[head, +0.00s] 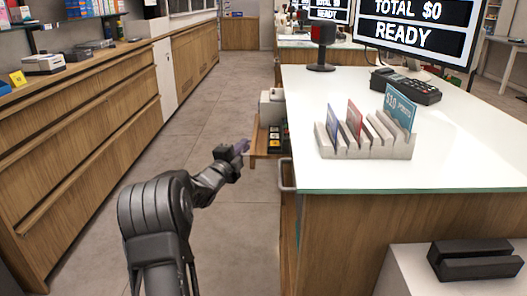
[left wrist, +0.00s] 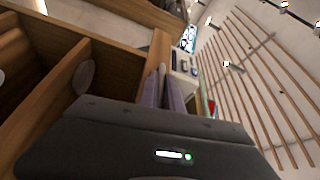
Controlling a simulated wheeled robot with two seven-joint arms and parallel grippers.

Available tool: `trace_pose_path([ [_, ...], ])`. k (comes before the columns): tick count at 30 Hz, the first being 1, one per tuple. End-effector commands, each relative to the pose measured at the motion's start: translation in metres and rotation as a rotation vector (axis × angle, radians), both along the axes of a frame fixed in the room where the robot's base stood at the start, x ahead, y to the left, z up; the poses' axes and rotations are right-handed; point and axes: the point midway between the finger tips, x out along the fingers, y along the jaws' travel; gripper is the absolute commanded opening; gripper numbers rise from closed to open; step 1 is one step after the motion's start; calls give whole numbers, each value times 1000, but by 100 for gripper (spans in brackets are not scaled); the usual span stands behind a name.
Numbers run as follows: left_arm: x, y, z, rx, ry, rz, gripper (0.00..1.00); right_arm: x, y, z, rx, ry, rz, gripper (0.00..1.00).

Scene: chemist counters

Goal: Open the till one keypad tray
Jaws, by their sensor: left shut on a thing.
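The till one keypad tray (head: 258,151) is a wooden shelf that juts out from the aisle side of the white-topped counter, with a dark keypad with yellow keys (head: 274,138) on it. My left gripper (head: 243,146) is at the tray's outer edge and shut on it. In the left wrist view, the purple-grey fingers (left wrist: 168,92) are close together at the end of a wooden board (left wrist: 158,50); the exact contact is hard to see. My right gripper is in neither view.
The counter (head: 440,150) carries a card rack (head: 365,145), a card terminal (head: 406,86) and a screen (head: 415,28). A metal handle (head: 287,178) sits on its side below the tray. Wooden drawers (head: 95,125) line the left. The aisle floor (head: 225,95) is clear.

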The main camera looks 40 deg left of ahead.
Motion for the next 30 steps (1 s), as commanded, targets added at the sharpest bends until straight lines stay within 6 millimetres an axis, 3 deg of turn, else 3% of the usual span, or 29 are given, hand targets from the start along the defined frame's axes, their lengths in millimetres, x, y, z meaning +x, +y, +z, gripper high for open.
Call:
trace_pose_path([
  [1,-12,15,-3,3,6,11,0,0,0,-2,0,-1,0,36],
  [6,-43,51,-2,2,7,10,0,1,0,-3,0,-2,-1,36],
  [15,-86,102,-2,-1,6,7,0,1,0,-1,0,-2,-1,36],
  [21,-101,119,-2,-1,5,5,0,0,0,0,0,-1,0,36],
  [30,-104,123,-1,0,2,2,0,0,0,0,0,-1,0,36],
])
